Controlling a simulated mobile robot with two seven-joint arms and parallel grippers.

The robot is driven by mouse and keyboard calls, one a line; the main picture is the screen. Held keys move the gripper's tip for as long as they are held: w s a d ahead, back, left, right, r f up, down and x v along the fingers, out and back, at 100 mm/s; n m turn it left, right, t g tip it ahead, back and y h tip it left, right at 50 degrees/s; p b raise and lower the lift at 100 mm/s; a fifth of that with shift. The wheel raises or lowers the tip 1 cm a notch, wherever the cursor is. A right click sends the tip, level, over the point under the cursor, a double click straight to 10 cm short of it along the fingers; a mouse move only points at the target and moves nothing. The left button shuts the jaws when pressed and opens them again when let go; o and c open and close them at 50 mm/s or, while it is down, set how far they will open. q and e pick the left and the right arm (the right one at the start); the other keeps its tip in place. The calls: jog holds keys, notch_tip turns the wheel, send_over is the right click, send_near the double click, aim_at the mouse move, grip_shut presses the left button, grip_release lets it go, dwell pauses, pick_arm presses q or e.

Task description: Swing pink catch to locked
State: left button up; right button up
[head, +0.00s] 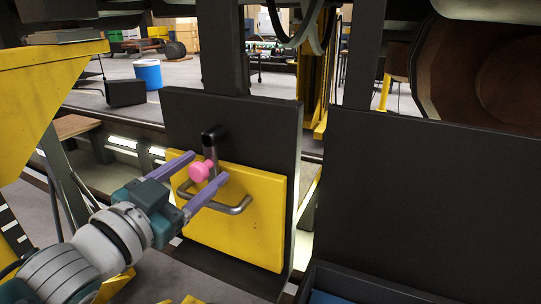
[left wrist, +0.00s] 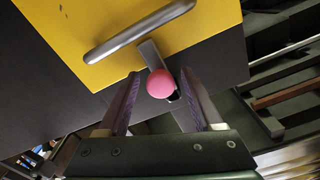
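The pink catch (head: 201,171) is a pink knob beside a short grey metal lever (head: 210,150), in front of a yellow plate (head: 262,205) on a dark upright panel. A grey bar handle (head: 236,209) sits just below it on the plate. My left gripper (head: 205,168) is open, its two purple fingers either side of the pink knob. In the left wrist view the pink knob (left wrist: 160,83) shows between the fingertips, with gaps on both sides. The bar handle (left wrist: 138,33) crosses above it. My right gripper is not in view.
The dark panel (head: 180,108) stands behind the yellow plate. Another large dark panel (head: 420,200) stands to the right. A yellow structure (head: 45,85) is close on the left. A blue drum (head: 148,74) and a dark box (head: 125,92) are farther back.

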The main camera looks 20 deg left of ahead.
pick_arm(q)
jog(key=shift+s, duration=0.1)
jog(key=s+b, duration=0.1)
jog(key=s, duration=0.8)
jog(key=shift+s+a, duration=0.4)
jog(key=s+d+f+n+g, duration=0.2)
jog(key=s+d+f+g, duration=0.15)
jog(key=s+g, duration=0.4)
jog(key=s+d+f+n+g, duration=0.1)
jog(key=s+d+f+g, duration=0.25)
jog(key=s+g, duration=0.45)
notch_tip(320, 180, up, 28)
jog(key=t+y+p, duration=0.1)
jog(key=p, duration=2.7)
jog(key=shift+s+r, duration=0.25)
jog(key=shift+s, duration=0.2)
jog(key=shift+a, duration=0.1)
